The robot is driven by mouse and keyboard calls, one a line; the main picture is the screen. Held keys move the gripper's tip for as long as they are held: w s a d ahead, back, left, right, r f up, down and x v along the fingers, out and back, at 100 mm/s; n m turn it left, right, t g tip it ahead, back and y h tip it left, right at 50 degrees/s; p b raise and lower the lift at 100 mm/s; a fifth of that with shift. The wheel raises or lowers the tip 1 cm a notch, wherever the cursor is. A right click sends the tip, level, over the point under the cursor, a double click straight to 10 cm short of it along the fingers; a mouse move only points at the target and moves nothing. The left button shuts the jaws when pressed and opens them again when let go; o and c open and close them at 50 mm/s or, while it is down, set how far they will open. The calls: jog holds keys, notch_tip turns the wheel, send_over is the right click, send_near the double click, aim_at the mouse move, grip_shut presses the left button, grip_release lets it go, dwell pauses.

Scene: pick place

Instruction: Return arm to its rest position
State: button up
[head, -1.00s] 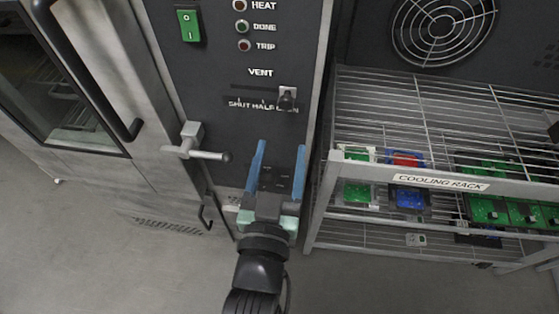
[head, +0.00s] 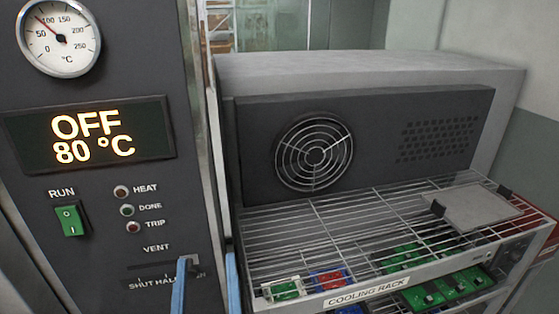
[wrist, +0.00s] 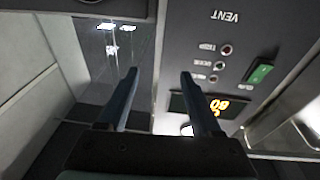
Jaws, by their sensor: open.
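My gripper (head: 206,290) shows at the bottom of the head view as two blue fingers, apart, with nothing between them. The rest of my arm is out of the head view.
The cooling rack (head: 372,293) stands right of the panel, with several circuit boards (head: 445,285) and a grey plate (head: 475,208). A fan grille (head: 313,152) is behind it. The panel display (head: 88,136) reads OFF, 80 °C; the green run switch (head: 70,219) is beneath.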

jog(key=w+d+r+m+t+h, duration=0.1)
jog(key=d+r+t, duration=0.15)
jog(key=r, duration=0.65)
jog(key=d+r+t+h, duration=0.1)
jog(key=d+r, duration=0.2)
jog(key=r, duration=0.6)
jog(key=s+d+r+t+h, duration=0.1)
jog(key=s+d+r+t, duration=0.1)
jog(key=r, duration=0.6)
jog(key=s+d+r+m+t+h, duration=0.1)
jog(key=s+r, duration=0.3)
jog(key=r, duration=0.4)
jog(key=shift+d+r+t, duration=0.25)
jog(key=shift+d+t, duration=0.4)
jog(key=shift+d, duration=0.25)
jog(key=shift+f, duration=0.15)
